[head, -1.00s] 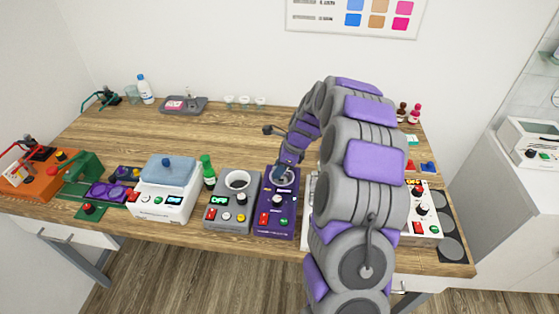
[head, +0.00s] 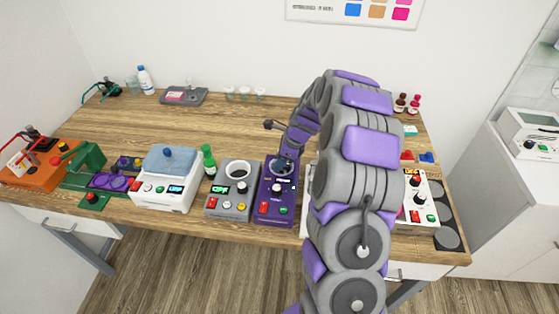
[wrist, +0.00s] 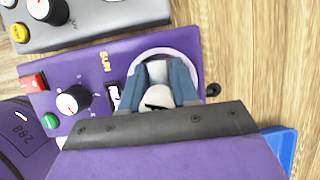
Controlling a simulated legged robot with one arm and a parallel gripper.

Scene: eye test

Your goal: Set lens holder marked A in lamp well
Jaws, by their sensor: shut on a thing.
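A purple device (head: 277,207) stands near the front of the bench, with a round, pale-rimmed well (wrist: 197,64) at its back end. My gripper (wrist: 157,80) points down at this well, and its two blue-grey fingers are shut on a small pale piece (wrist: 158,98). The fingers and piece cover most of the well's opening. I cannot tell how deep the piece sits or whether it touches the well. No letter A is readable on it. In the head view my gripper (head: 284,163) is at the same well, partly hidden by its wrist.
A grey device (head: 229,205) with a white-rimmed cup stands just left of the purple one. A green bottle (head: 208,160) and a white device with a blue lid (head: 164,190) are further left. My arm hides part of a white panel (head: 416,205) at right.

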